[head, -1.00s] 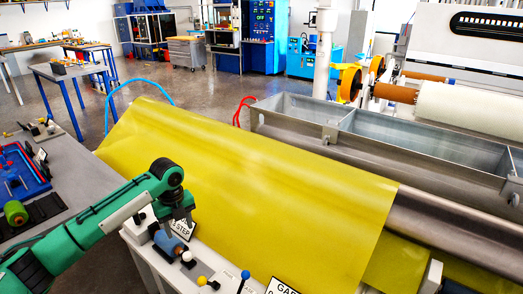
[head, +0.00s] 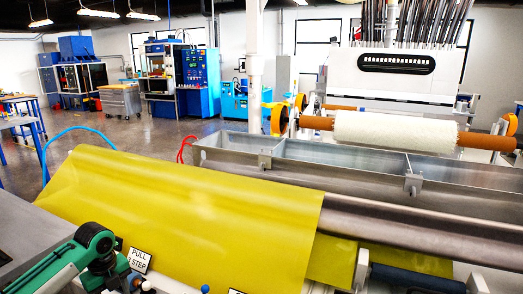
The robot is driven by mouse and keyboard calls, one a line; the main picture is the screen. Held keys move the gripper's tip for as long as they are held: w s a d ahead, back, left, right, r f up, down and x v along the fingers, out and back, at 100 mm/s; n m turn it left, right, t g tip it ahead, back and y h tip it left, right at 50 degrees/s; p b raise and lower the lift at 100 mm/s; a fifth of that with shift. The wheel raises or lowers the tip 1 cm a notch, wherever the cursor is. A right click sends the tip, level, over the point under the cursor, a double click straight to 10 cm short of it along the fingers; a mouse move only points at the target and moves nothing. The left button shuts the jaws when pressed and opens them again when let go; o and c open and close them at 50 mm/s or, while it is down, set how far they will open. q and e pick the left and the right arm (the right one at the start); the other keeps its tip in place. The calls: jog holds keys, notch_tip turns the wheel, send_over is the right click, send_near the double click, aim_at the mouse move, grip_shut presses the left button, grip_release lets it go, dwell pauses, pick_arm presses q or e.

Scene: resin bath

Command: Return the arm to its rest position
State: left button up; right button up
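My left arm, green and black, enters at the bottom left of the head view. Its wrist is bent, and my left gripper (head: 117,270) points down beside the "PULL STEP" sign (head: 141,260). Its fingertips are at the lower picture edge, too small and dark to tell open from shut. A white knob (head: 147,286) shows just to its right, partly cut off. My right arm and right gripper are not in view.
A yellow sheet (head: 190,215) drapes beside the arm, near the wrist. Behind it stand a long metal trough (head: 330,160) and a steel roller (head: 400,225). A grey table (head: 30,228) lies at the left. A blue knob (head: 205,289) shows at the bottom edge.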

pick_arm(q)
jog(key=s+d+f+n+t+h, duration=0.1)
jog(key=s+d+f+n, duration=0.4)
jog(key=s+d+f, duration=0.3)
jog(key=s+d+f+n+t+h, duration=0.1)
jog(key=s+d+f+n, duration=0.5)
jog(key=d, duration=0.5)
jog(key=s+a+r+n+t+y, duration=0.1)
jog(key=s+n, duration=0.5)
jog(key=s, duration=0.3)
jog(key=s+a+r+n+t+y, duration=0.1)
jog(key=s+r+n, duration=0.1)
jog(key=s+n, duration=0.6)
notch_tip(320, 180, down, 29)
jog(key=s+m+g+p, duration=0.1)
jog(key=m+g+p, duration=0.1)
jog(key=s+a+f+p, duration=0.1)
jog(key=s+f, duration=0.8)
jog(key=s+a+f+g+p, duration=0.1)
jog(key=s+a+f, duration=0.1)
jog(key=s+f, duration=0.7)
jog(key=shift+s+a, duration=0.25)
jog(key=shift+s, duration=0.5)
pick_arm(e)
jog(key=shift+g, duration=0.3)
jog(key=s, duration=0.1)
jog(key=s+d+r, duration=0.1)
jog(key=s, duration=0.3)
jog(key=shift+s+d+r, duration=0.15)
